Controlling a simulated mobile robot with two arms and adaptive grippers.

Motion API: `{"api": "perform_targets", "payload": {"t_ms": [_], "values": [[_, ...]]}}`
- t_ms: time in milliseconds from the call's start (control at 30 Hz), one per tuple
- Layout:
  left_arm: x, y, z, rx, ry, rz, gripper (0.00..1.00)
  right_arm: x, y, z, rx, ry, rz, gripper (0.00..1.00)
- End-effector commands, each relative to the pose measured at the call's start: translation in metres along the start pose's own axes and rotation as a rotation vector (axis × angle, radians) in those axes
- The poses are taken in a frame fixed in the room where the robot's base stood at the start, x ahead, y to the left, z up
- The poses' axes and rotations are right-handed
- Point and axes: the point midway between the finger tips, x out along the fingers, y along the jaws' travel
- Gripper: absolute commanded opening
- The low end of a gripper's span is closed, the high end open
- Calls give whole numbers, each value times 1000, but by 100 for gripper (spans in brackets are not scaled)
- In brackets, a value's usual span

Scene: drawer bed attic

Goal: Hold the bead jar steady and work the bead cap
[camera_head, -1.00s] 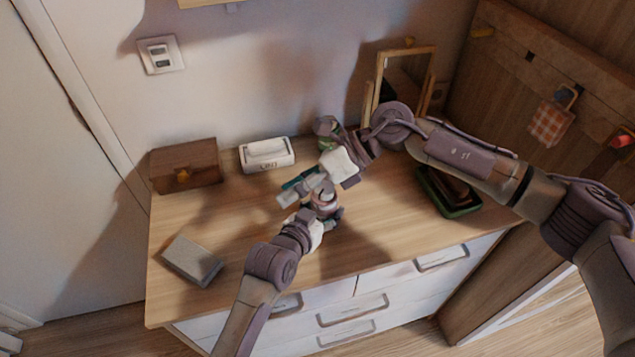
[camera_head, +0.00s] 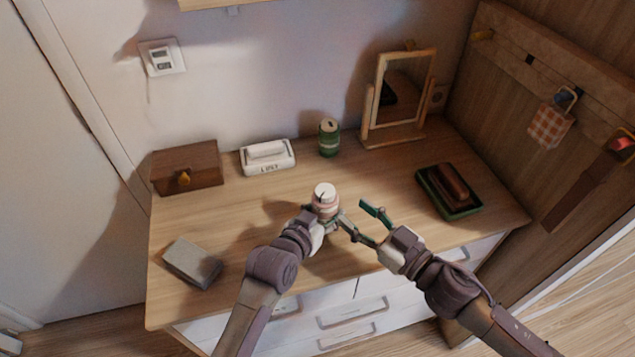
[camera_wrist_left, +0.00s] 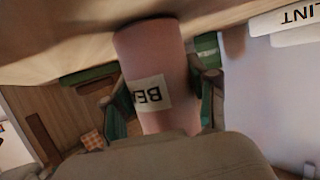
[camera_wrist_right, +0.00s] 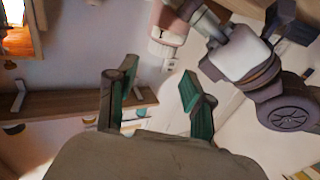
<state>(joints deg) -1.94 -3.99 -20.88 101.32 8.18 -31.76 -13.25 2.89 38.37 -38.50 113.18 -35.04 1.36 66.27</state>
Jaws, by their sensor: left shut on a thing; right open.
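The bead jar (camera_head: 327,209) is pink and stands upright over the dresser top. Its pale cap (camera_head: 324,190) sits on top, with a dark mark across it. My left gripper (camera_head: 322,222) is shut around the jar's body. In the left wrist view the jar (camera_wrist_left: 150,55) is between the green fingers (camera_wrist_left: 162,100), with part of a "BE" label showing. My right gripper (camera_head: 362,222) is open and empty, just right of the jar and apart from it. In the right wrist view nothing is between its fingers (camera_wrist_right: 156,88); the jar (camera_wrist_right: 168,18) shows beyond them at the top.
At the back are a wooden box (camera_head: 190,165), a white LINT box (camera_head: 268,160), a green can (camera_head: 329,139) and a standing mirror (camera_head: 400,85). A green tray (camera_head: 470,210) with a brown item lies right. A grey block (camera_head: 192,262) lies front left. Bare wood surrounds the jar.

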Motion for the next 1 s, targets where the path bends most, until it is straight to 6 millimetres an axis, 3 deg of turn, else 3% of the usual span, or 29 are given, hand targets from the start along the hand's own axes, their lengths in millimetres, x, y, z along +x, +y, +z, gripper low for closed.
{"api": "perform_targets", "payload": {"t_ms": [400, 600, 1000], "values": [[0, 0, 0, 0, 1, -1, 18, 76, -1, -2, -1, 4, -3, 51], [0, 0, 0, 0, 1, -1, 18, 105, -1, -1, -1, 2, -2, 51], [0, 0, 0, 0, 1, -1, 18, 116, -1, 0, -2, 1, -3, 51]]}}
